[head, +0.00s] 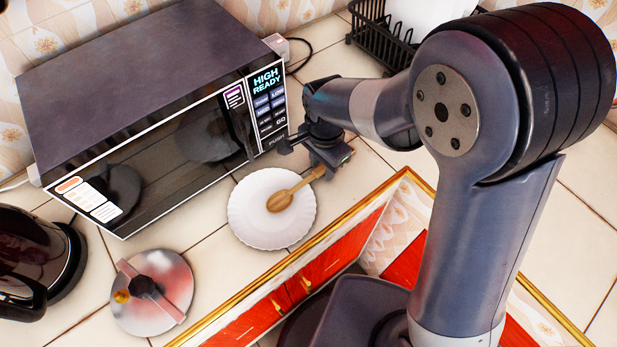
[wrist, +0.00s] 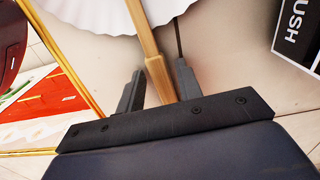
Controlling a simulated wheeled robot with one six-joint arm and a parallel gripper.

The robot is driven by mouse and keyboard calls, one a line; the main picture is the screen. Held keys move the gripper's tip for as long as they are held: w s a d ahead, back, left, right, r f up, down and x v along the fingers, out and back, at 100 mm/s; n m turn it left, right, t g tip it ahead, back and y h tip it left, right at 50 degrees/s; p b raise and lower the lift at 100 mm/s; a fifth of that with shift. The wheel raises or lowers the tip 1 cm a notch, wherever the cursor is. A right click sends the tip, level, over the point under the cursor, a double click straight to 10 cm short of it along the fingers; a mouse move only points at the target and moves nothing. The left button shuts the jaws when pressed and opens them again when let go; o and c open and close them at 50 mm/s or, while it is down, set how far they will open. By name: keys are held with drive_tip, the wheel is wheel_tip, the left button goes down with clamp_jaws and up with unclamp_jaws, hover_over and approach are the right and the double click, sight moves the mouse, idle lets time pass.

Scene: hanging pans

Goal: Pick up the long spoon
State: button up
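The long wooden spoon (head: 281,201) lies on a white scalloped plate (head: 247,222), its bowl on the plate and its handle reaching past the rim toward my gripper (head: 306,160). In the wrist view the spoon's handle (wrist: 143,35) runs down between the two dark fingers of my gripper (wrist: 159,68). The fingers are open, with a gap showing on each side of the handle. The handle's end lies near the gripper's palm. I cannot tell how high the fingers are above the counter.
A microwave (head: 130,85) stands close behind the plate and beside my gripper. A round lid (head: 155,290) and a dark kettle (head: 35,255) are at left. A black dish rack (head: 378,42) is at the back. A gold-edged frame (head: 290,262) lies in front of the plate.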

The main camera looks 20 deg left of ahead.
clamp_jaws()
drive_tip(key=shift+r, duration=0.1)
